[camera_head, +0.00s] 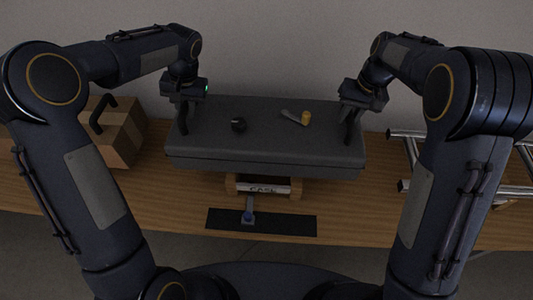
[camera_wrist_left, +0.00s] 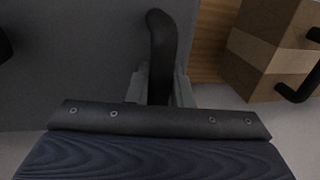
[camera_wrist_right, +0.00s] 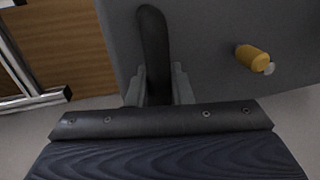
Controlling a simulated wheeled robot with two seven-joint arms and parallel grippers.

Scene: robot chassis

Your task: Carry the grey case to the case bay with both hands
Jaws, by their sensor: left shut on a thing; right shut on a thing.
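The grey case (camera_head: 265,155) is a wide flat box in the middle of the head view. It appears held above the wooden table, partly over a wooden bay with a label reading CASE (camera_head: 263,188). My left gripper (camera_head: 184,112) is shut on the black handle at the case's left end; the handle also shows in the left wrist view (camera_wrist_left: 160,50). My right gripper (camera_head: 352,118) is shut on the black handle at the right end, seen in the right wrist view (camera_wrist_right: 153,50). The case hides much of the bay.
A dark knob (camera_head: 238,125) and a yellow-ended piece (camera_head: 305,118) are on the case top. A wooden box with a black handle (camera_head: 118,140) stands left. A metal tube frame (camera_head: 405,160) is at right. A dark mat (camera_head: 285,224) with a blue-ended tool (camera_head: 248,214) lies in front.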

